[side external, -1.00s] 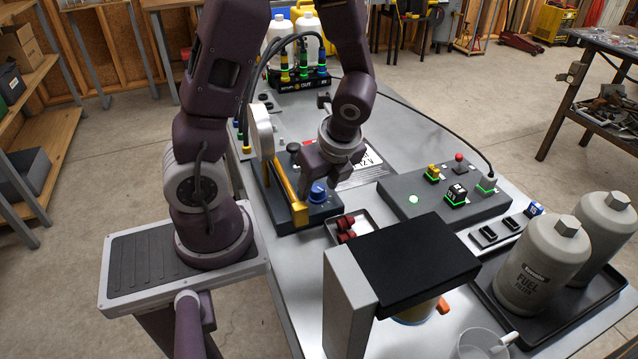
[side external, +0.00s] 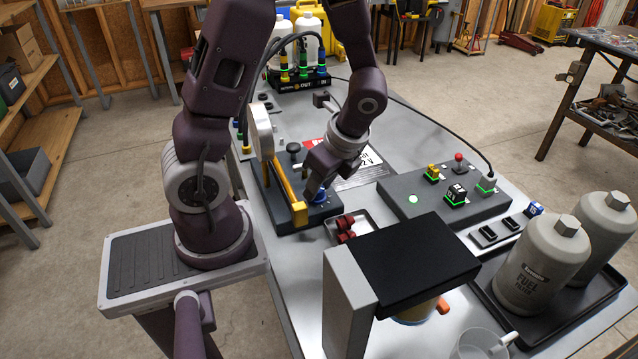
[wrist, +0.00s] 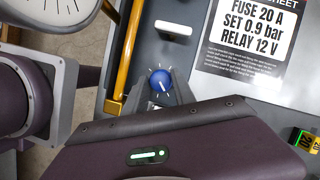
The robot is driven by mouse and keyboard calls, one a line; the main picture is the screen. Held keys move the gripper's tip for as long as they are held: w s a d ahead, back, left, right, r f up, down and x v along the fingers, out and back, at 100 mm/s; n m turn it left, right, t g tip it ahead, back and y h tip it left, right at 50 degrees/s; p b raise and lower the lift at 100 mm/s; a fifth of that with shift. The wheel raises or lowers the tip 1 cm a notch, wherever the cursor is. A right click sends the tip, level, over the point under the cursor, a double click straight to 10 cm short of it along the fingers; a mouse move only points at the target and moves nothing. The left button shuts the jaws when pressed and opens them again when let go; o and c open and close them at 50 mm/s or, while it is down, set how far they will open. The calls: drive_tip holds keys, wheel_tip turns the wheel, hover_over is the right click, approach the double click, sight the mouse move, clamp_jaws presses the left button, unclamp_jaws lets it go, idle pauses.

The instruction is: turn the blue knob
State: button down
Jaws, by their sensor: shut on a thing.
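The blue knob (side external: 319,196) sits on the dark panel (side external: 285,215) beside the yellow bar; my gripper partly hides it in the side view. In the wrist view the round blue knob (wrist: 161,81) shows a white pointer line, with the gripper's fingers around it. My gripper (side external: 316,189) is down at the panel, tilted, and shut on the knob.
A yellow bar (side external: 284,184) and a round gauge (side external: 262,132) stand just left of the gripper. A small tray with red parts (side external: 345,228) lies close by at the front. A grey box with coloured switches (side external: 440,195) stands to the right. A printed sheet (wrist: 252,50) lies beside the panel.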

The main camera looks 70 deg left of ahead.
drive_tip(key=n+g+h, duration=0.1)
drive_tip(key=n, duration=0.3)
drive_tip(key=shift+w+n, duration=0.1)
drive_tip(key=shift+n, duration=0.2)
drive_tip(key=n, duration=0.2)
drive_tip(key=n+g+h, duration=0.1)
drive_tip(key=n, duration=0.1)
drive_tip(key=shift+a+n+h, duration=0.2)
drive_tip(key=shift+n+h, duration=0.1)
drive_tip(key=n+h, duration=0.1)
drive_tip(key=n, duration=0.3)
drive_tip(key=shift+a+n+h, duration=0.1)
drive_tip(key=shift+n+h, duration=0.2)
drive_tip(key=shift+h, duration=0.1)
drive_tip(key=shift+a+n+h, duration=0.1)
drive_tip(key=shift+n+h, duration=0.8)
drive_tip(key=shift+n, duration=1.4)
drive_tip(key=c, duration=1.1)
unclamp_jaws()
drive_tip(key=shift+o, duration=0.2)
